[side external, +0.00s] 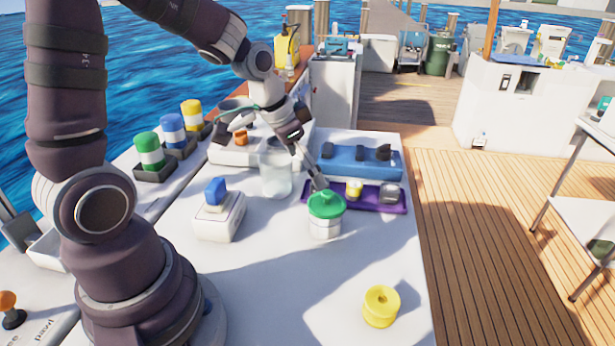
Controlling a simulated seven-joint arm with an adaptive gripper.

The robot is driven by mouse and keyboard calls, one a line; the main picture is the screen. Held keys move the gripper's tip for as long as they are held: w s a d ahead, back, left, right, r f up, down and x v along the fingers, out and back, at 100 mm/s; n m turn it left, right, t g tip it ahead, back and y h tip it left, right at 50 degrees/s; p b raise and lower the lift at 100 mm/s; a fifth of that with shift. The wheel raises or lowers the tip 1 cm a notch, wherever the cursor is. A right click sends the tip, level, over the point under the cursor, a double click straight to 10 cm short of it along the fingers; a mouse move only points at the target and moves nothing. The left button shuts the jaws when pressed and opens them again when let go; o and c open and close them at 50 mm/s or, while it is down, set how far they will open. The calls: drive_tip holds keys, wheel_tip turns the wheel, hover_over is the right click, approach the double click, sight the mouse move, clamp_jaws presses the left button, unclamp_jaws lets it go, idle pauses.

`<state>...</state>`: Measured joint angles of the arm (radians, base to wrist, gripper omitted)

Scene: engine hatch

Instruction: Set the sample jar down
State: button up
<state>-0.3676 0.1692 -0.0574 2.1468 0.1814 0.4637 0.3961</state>
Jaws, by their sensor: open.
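A white jar with a green lid (325,216), which I take to be the sample jar, stands upright on the white worktop (280,285), just in front of a purple tray (384,205). My gripper (319,184) is open and points down at the top of the green lid. Its fingertips are right at or just behind the lid's far edge; I cannot tell whether they touch it. The jar's base appears to rest on the worktop.
A clear glass container (275,172) stands left of my gripper. A white box with a blue knob (215,212) is further left. Jars in black holders (173,143) line the left edge. A yellow spool-like piece (380,306) lies at the front right. The front middle is clear.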

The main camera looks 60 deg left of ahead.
drive_tip(key=s+d+r+n, duration=0.1)
drive_tip(key=s+d+r, duration=0.1)
drive_tip(key=s+r, duration=0.2)
drive_tip(key=s+d+r+n+t, duration=0.1)
drive_tip(key=s+d+r, duration=0.1)
drive_tip(key=s, duration=0.4)
drive_tip(key=shift+s+d+r+y, duration=0.3)
drive_tip(key=shift+s+r, duration=0.05)
drive_tip(key=shift+r, duration=0.55)
